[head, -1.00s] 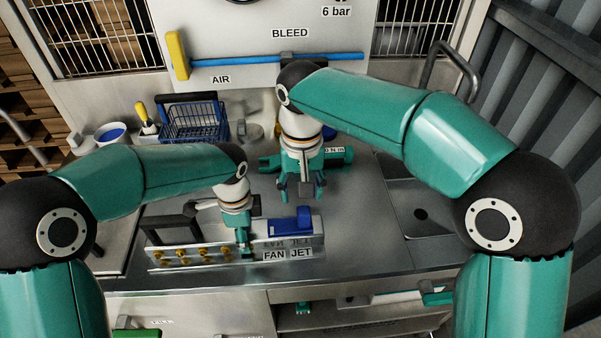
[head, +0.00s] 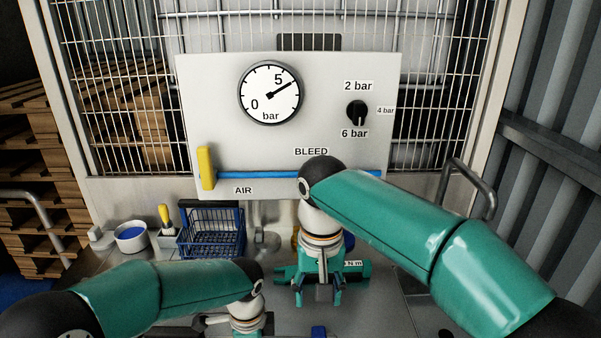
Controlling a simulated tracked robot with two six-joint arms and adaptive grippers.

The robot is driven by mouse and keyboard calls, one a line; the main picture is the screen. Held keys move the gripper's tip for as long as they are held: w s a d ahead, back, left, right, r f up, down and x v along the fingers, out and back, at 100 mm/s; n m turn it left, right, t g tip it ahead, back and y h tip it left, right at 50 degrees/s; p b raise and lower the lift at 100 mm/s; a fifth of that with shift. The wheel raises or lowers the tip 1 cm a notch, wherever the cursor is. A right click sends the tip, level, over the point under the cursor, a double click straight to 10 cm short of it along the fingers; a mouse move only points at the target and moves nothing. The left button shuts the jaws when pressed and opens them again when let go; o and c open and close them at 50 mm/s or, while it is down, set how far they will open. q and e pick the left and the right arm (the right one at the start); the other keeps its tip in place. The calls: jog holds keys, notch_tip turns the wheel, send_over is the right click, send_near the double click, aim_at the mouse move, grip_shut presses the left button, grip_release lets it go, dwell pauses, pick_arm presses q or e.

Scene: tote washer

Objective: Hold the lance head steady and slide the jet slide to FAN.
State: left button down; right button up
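The blue jet slide (head: 318,332) shows only as a small top piece at the bottom edge. The rest of the lance head and its FAN and JET labels are below the frame. My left arm's wrist reaches down at the bottom, left of the slide, and its fingers are cut off. My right gripper (head: 318,293) points down above the bench, behind and above the slide. Its fingers are apart and nothing shows between them.
A blue wire basket (head: 212,232), a brush and a white bowl (head: 131,237) stand at the back left. The panel carries a gauge (head: 270,93), a black knob (head: 357,111) and a yellow-ended blue bar (head: 260,175).

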pick_arm(q)
jog(key=shift+s, duration=0.1)
dwell(0.3)
jog(key=shift+c, duration=0.9)
grip_release()
jog(key=shift+r, duration=0.1)
jog(key=shift+r, duration=0.65)
notch_tip(320, 180, up, 11)
jog(key=shift+f, duration=0.2)
jog(key=shift+o, duration=0.9)
